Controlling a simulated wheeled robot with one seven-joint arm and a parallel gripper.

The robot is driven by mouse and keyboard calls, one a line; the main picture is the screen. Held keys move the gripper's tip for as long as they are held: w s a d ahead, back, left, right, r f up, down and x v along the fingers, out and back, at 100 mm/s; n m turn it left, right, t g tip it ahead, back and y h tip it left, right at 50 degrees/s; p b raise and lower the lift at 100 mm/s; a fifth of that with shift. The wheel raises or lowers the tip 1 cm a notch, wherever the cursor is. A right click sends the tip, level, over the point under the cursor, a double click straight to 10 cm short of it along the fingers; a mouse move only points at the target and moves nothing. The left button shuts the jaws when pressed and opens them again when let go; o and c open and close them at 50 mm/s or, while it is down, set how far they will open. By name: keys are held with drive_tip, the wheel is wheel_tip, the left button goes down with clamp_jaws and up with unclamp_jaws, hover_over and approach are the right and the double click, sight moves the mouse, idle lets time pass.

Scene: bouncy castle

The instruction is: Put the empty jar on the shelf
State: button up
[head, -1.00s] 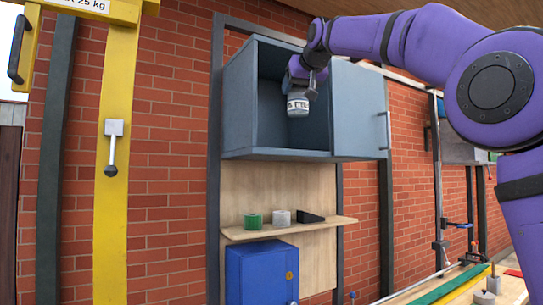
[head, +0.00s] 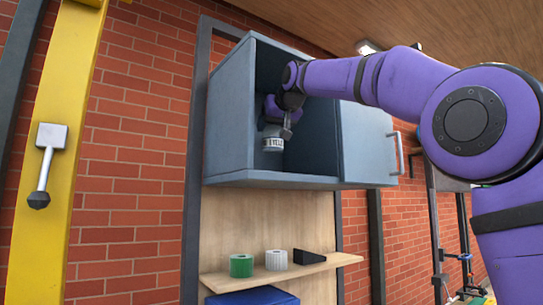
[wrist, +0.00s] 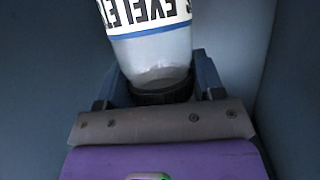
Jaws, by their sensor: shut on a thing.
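The jar (head: 273,143) has a white label with dark lettering and a blue band. In the wrist view the jar (wrist: 150,55) looks pale and see-through below the label, with a dark end between the fingers. My gripper (head: 277,120) is shut on it from above, and its fingers also show in the wrist view (wrist: 160,82). The jar hangs roughly upright inside the open grey-blue cabinet (head: 228,110), above the cabinet floor. I cannot tell the exact gap. A wooden shelf (head: 345,260) runs below the cabinet.
The wooden shelf holds a green roll (head: 241,265), a whitish roll (head: 276,260) and a black wedge (head: 308,257). A blue box (head: 252,297) is under it. A yellow post (head: 60,140) stands at left.

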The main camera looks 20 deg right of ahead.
sight(273, 154)
drive_tip(key=shift+f, duration=3.4)
drive_tip(key=o, duration=1)
drive_tip(key=v, duration=1.2)
drive_tip(key=s+d+f+g, duration=0.2)
drive_tip(key=s+f, duration=0.7)
drive_tip(key=f, duration=0.5)
drive_tip(key=s+d+f+m+g+h, duration=0.1)
drive_tip(key=s+d+f+g, duration=0.1)
drive_tip(key=s+f, duration=0.8)
drive_tip(key=s+d+f+g, duration=0.1)
drive_tip(key=s+f+g, duration=0.3)
drive_tip(key=s+f, duration=0.6)
wheel_tip(273, 154, down, 8)
drive_tip(key=shift+d+f+h, duration=0.2)
drive_tip(key=shift+d+h, duration=0.1)
drive_tip(key=shift+d, duration=0.1)
drive_tip(key=shift+s, duration=0.15)
